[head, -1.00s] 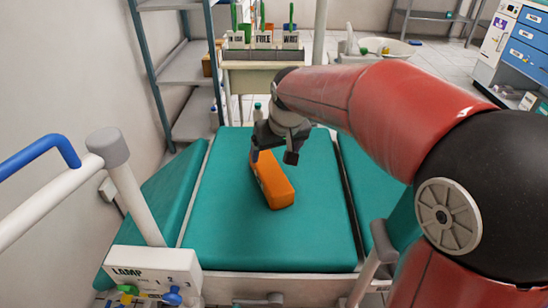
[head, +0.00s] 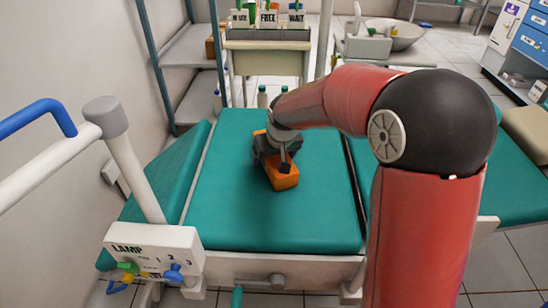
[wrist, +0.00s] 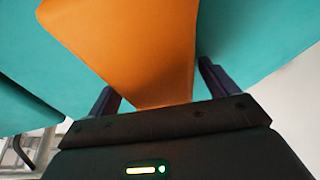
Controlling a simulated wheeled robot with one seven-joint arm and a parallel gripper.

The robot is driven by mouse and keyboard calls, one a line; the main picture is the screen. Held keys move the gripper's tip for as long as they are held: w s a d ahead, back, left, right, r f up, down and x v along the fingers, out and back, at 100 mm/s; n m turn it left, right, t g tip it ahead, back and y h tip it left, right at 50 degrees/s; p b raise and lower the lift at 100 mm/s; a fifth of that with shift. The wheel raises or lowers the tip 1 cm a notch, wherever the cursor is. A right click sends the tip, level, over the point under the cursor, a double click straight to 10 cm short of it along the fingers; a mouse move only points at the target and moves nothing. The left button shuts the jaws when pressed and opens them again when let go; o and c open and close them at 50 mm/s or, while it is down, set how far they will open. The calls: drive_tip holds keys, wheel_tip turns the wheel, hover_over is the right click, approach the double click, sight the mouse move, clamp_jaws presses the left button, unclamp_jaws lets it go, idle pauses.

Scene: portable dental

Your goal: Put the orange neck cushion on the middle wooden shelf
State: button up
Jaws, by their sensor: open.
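The orange neck cushion (head: 284,180) lies on the teal padded surface (head: 235,215) of the chair in the head view. My gripper (head: 272,163) is low over the cushion and hides its middle. In the wrist view the cushion (wrist: 145,45) extends between and beyond my two open fingers, which my gripper (wrist: 157,85) holds on either side of it. I cannot tell whether the fingers touch it. The grey metal shelf rack (head: 188,55) stands at the back left; which of its boards is the middle wooden shelf is unclear.
A white lamp control box (head: 155,255) with a white post and a blue-ended rail stands at the front left. A small cabinet with labelled holders (head: 267,45) is behind the chair. A blue-drawer cabinet (head: 530,45) is at the far right.

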drive_tip(key=shift+c, duration=0.3)
drive_tip(key=c, duration=1.1)
drive_tip(key=shift+r, duration=0.1)
drive_tip(key=shift+c, duration=0.2)
drive_tip(key=shift+r, duration=0.1)
